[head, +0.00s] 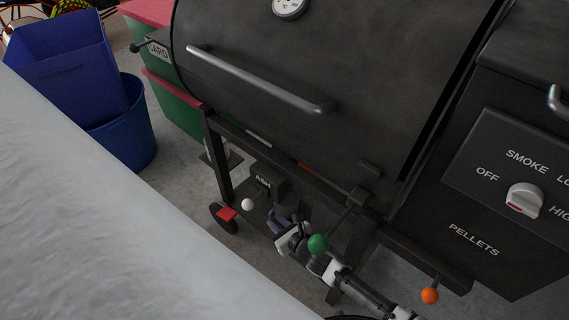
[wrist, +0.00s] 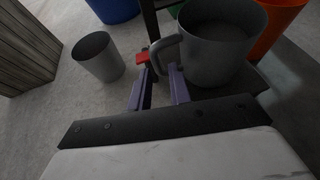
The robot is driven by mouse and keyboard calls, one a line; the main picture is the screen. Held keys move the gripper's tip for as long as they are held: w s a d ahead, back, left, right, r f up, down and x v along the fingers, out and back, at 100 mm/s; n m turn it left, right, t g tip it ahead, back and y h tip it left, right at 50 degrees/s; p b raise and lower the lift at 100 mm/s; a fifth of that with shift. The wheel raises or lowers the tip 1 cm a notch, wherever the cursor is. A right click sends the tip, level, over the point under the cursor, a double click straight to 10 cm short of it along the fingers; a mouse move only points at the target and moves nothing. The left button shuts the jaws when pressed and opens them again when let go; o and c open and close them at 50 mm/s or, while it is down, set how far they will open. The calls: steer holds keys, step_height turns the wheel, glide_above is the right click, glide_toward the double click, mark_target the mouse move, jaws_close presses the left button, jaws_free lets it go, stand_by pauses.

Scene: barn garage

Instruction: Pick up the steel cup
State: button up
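A grey metal mug (wrist: 222,48) with a loop handle (wrist: 166,54) stands at the upper right of the wrist view. A plain grey cup without a visible handle (wrist: 97,57) stands on the floor to the left. I cannot tell which is the steel cup. My gripper (wrist: 158,72) is open, its two purple fingers apart. The mug's handle shows just beyond and between the fingertips; contact cannot be made out. In the head view my gripper (head: 281,225) is low beside the grill, and the mug cannot be made out clearly.
A large dark grill (head: 300,70) with a front rail and legs stands over my arm. A red pedal piece (wrist: 142,57) is close by my left finger. Blue bins (head: 125,130) stand at the left. An orange container (wrist: 277,25) is behind the mug.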

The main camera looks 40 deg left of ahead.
steer(key=x, duration=0.5)
steer(key=shift+s+a+r+b, duration=0.2)
steer(key=shift+a+b, duration=0.05)
steer(key=shift+b, duration=0.05)
jaws_close()
